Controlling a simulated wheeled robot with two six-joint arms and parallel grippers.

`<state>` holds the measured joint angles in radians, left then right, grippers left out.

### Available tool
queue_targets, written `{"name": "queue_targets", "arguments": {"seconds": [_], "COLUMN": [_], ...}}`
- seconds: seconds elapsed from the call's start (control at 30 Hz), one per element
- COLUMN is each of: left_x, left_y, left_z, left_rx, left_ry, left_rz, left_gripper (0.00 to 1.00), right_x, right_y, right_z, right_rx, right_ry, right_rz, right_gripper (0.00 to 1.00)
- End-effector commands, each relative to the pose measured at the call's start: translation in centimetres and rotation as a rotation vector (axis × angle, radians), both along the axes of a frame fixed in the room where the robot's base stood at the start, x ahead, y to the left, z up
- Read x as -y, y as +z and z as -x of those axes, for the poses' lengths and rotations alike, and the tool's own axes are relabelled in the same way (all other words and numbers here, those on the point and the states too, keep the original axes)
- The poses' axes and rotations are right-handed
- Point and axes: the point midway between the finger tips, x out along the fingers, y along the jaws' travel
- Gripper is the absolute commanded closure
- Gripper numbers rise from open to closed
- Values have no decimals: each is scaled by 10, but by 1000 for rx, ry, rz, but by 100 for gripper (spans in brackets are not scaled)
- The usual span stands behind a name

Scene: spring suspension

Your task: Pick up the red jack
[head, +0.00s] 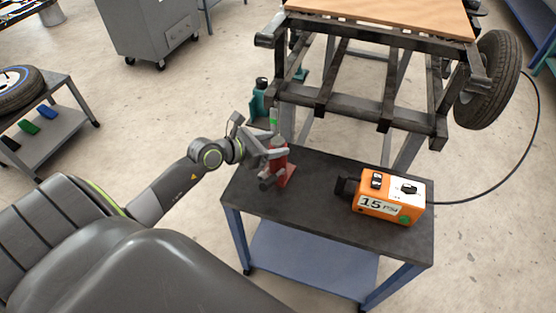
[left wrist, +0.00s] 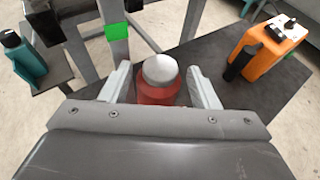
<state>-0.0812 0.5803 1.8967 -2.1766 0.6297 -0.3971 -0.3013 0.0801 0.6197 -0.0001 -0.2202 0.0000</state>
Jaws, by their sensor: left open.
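The red jack (head: 281,168) stands upright on the dark top of a small table (head: 330,231), near its left end. In the left wrist view the jack (left wrist: 158,92) shows a silver rounded cap and a red body. My left gripper (head: 272,154) is at the jack's upper part. In the left wrist view my left gripper (left wrist: 163,84) is open, with one finger on each side of the jack and gaps between. The jack's lower body is hidden behind the gripper's palm there. My right gripper is in neither view.
An orange box (head: 389,196) marked 15 stands on the table's right half. A metal frame (head: 355,110) with a wooden top and a wheel (head: 489,79) rises just behind the table. A teal jack (head: 260,97) stands behind my left gripper.

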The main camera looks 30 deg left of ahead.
Motion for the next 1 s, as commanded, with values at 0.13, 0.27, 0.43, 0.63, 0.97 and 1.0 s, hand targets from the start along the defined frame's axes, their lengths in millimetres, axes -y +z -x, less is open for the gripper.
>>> {"name": "queue_targets", "arguments": {"seconds": [0.13, 0.27, 0.43, 0.63, 0.97, 1.0], "left_x": [0, 0, 0, 0, 1, 1], "left_y": [0, 0, 0, 0, 6, 8], "left_z": [0, 0, 0, 0, -1, -1], "left_rx": [0, 0, 0, 0, 13, 13], "left_ry": [0, 0, 0, 0, -2, -2], "left_rz": [-1, -1, -1, -1, 0, -1], "left_gripper": [49, 66, 88, 100, 100, 100], "right_x": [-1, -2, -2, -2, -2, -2], "right_y": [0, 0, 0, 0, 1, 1], "right_z": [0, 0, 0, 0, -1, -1], "right_rx": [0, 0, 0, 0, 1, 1], "right_ry": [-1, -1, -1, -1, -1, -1], "right_rz": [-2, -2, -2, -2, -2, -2], "right_gripper": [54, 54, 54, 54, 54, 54]}}
